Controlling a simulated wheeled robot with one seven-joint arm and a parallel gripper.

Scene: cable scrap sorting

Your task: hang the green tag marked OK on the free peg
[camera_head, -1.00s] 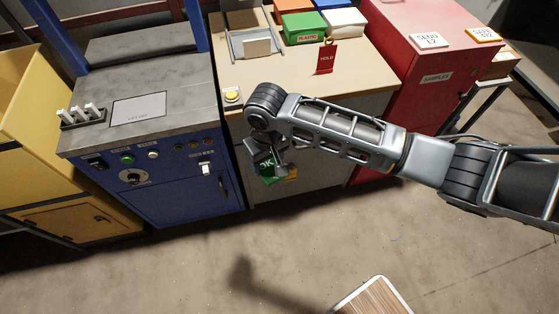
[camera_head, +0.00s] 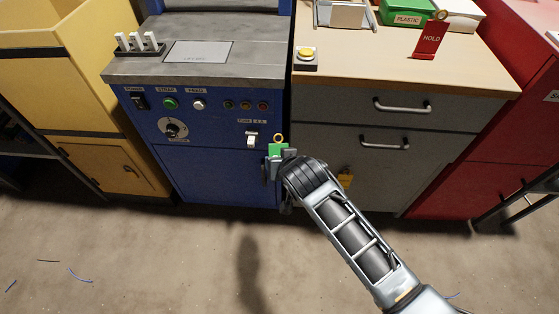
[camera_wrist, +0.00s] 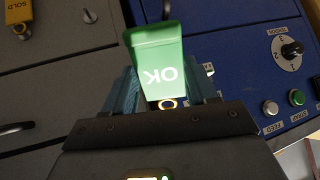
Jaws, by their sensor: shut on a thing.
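The green tag marked OK (camera_wrist: 158,68) is held between the two fingers of my gripper (camera_wrist: 165,86) in the wrist view. Its lettering is upside down there, and its brass eyelet is nearest the wrist. In the head view the tag (camera_head: 277,150) shows with its ring on top, at my gripper (camera_head: 279,160), in front of the blue machine's right edge. A small pale peg (camera_wrist: 89,16) on the grey cabinet front appears bare in the wrist view, beside a hanging yellow SOLD tag (camera_wrist: 18,14). The yellow tag is partly hidden by my arm in the head view (camera_head: 346,181).
The blue machine (camera_head: 215,175) has switches, buttons and a knob on its front. The grey cabinet (camera_head: 450,122) has two drawer handles. Open floor lies in front.

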